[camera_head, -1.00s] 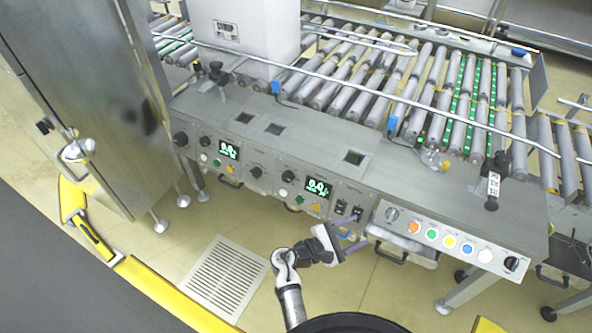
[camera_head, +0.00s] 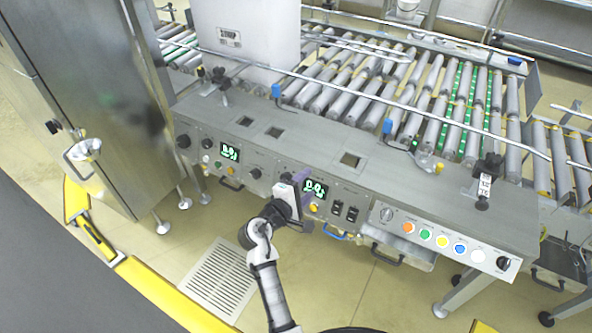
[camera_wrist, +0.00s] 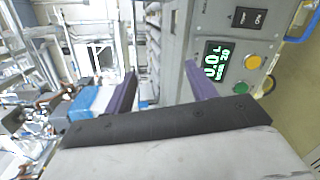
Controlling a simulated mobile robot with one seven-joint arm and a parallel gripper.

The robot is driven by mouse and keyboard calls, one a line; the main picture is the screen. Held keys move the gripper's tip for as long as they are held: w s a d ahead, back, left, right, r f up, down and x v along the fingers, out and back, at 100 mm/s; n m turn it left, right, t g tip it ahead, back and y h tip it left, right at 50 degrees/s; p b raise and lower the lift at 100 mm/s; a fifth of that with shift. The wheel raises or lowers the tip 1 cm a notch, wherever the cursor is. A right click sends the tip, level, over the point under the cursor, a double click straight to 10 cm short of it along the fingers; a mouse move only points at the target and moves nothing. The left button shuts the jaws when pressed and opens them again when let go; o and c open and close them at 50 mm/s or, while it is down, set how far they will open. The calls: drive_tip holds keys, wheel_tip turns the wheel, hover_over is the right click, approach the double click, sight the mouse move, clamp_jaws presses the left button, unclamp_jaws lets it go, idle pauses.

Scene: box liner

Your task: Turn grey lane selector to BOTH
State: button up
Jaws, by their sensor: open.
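A control panel (camera_head: 345,205) runs along the front of the roller conveyor. On its right-hand section, a grey round selector knob (camera_head: 386,214) sits left of a row of coloured buttons. A black knob (camera_head: 503,263) sits at the right end of that row. The labels are too small to read, so I cannot tell the lane positions. My gripper (camera_head: 299,200) is open and empty, in front of the panel by the right green display, left of the grey knob. In the wrist view its two purple fingers (camera_wrist: 162,85) are apart with nothing between them; neither knob can be made out there.
The green display (camera_wrist: 216,61) and yellow button (camera_wrist: 252,62) are close to the right finger in the wrist view. Black switches (camera_head: 344,211) lie between gripper and grey knob. Handles (camera_head: 388,258) stick out below the panel.

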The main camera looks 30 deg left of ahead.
drive_tip(key=a+r+y, duration=0.3)
drive_tip(key=r, duration=0.3)
drive_tip(key=shift+s+a+m+t, duration=0.3)
drive_tip(key=shift+m+t, duration=0.1)
drive_tip(key=shift+f, duration=0.1)
